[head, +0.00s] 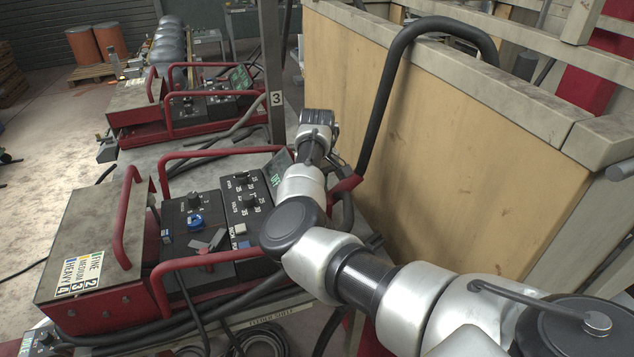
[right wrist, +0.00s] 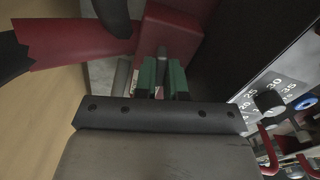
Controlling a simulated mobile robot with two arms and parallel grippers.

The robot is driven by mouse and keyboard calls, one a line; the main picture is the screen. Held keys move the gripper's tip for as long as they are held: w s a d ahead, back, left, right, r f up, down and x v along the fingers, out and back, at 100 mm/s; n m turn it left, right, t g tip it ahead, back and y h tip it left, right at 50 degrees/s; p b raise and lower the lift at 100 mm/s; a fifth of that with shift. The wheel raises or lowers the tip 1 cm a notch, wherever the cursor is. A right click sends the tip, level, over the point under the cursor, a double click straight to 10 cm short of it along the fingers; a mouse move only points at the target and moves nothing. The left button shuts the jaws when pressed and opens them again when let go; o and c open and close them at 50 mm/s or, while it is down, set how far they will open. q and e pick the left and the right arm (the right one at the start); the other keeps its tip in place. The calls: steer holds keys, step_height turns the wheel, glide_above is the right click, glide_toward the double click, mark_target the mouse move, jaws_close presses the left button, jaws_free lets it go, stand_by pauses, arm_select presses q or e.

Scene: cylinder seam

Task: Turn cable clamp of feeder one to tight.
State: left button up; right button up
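My right arm comes in from the lower right in the head view. Its gripper end (head: 318,122) is at the back right of the near red and black feeder (head: 155,265), by the tan panel; its fingertips are hidden there. In the right wrist view the green-padded fingers (right wrist: 162,80) are close together, with a narrow grey piece between them, in front of a red block (right wrist: 168,32). This piece may be the cable clamp's lever; whether the fingers press on it I cannot tell. My left gripper is not in view.
The tan panel (head: 430,140) with a bent black pipe (head: 378,110) stands close to the arm. A second red feeder (head: 135,103) is behind. Red guard bars (head: 128,215) and cables surround the near feeder. Its dial panel (right wrist: 275,95) shows right in the wrist view.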

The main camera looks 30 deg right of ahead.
jaws_close()
steer(key=shift+r, duration=0.1)
steer(key=shift+m+p, duration=0.35)
steer(key=shift+m, duration=0.05)
steer(key=m+p, duration=0.2)
steer(key=shift+d+r+m, duration=0.1)
steer(key=shift+m, duration=0.3)
steer(key=m+p, duration=0.2)
steer(key=m, duration=0.3)
steer(key=shift+m, duration=0.3)
steer(key=m+p, duration=0.1)
steer(key=m, duration=0.4)
steer(key=shift+s+d, duration=0.1)
steer(key=shift+d, duration=0.05)
steer(key=m, duration=0.6)
steer(key=shift+s+p, duration=0.1)
steer(key=shift+p, duration=0.25)
